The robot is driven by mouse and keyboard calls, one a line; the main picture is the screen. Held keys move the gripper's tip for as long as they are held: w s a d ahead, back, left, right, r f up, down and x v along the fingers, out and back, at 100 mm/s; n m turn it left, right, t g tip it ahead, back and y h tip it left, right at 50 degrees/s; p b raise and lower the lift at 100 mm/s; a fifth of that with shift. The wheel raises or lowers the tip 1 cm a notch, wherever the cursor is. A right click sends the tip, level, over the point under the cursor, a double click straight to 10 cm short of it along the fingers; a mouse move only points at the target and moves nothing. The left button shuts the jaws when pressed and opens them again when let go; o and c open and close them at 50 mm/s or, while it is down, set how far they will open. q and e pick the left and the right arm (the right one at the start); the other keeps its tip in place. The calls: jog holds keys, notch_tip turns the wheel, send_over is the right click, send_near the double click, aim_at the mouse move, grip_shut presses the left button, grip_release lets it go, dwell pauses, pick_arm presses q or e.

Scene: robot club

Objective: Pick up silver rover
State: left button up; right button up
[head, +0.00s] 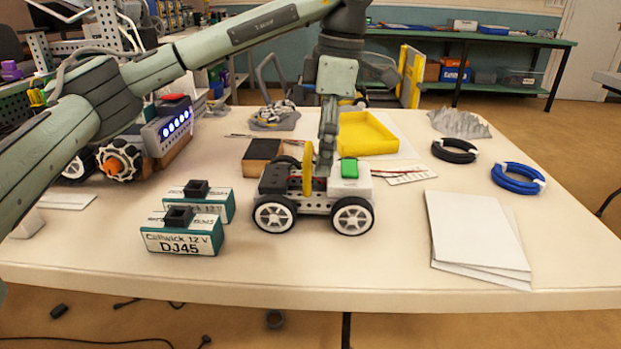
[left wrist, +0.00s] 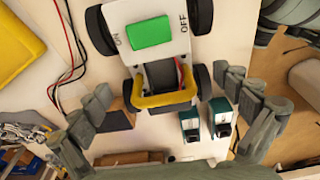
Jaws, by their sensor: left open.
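The silver rover (head: 322,187) stands on the white table, with white-rimmed wheels, a green switch on a white box and an upright yellow handle. My left gripper (head: 325,165) points down over the rover's middle, at its yellow handle. In the left wrist view the open fingers of my left gripper (left wrist: 176,98) stand wide on either side of the yellow handle (left wrist: 166,99); I see no contact. The rover's ON/OFF plate (left wrist: 152,32) shows at the top of that view. My right gripper is not in view.
Two green battery packs (head: 182,236) stand left of the rover. A brown block (head: 262,150) and yellow tray (head: 370,134) are behind it. White sheets (head: 472,235) and black (head: 455,151) and blue (head: 517,178) cable coils lie right. The table front is clear.

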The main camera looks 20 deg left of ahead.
aim_at(315, 184)
pick_arm(q)
notch_tip(315, 184, down, 3)
jog(key=shift+s+a+r, duration=0.15)
jog(key=f, duration=0.2)
jog(key=a+f, duration=0.1)
jog(key=f, duration=0.1)
jog(key=shift+f, duration=0.3)
jog(key=c, duration=1.7)
jog(key=shift+r, duration=0.15)
jog(key=shift+c, duration=0.5)
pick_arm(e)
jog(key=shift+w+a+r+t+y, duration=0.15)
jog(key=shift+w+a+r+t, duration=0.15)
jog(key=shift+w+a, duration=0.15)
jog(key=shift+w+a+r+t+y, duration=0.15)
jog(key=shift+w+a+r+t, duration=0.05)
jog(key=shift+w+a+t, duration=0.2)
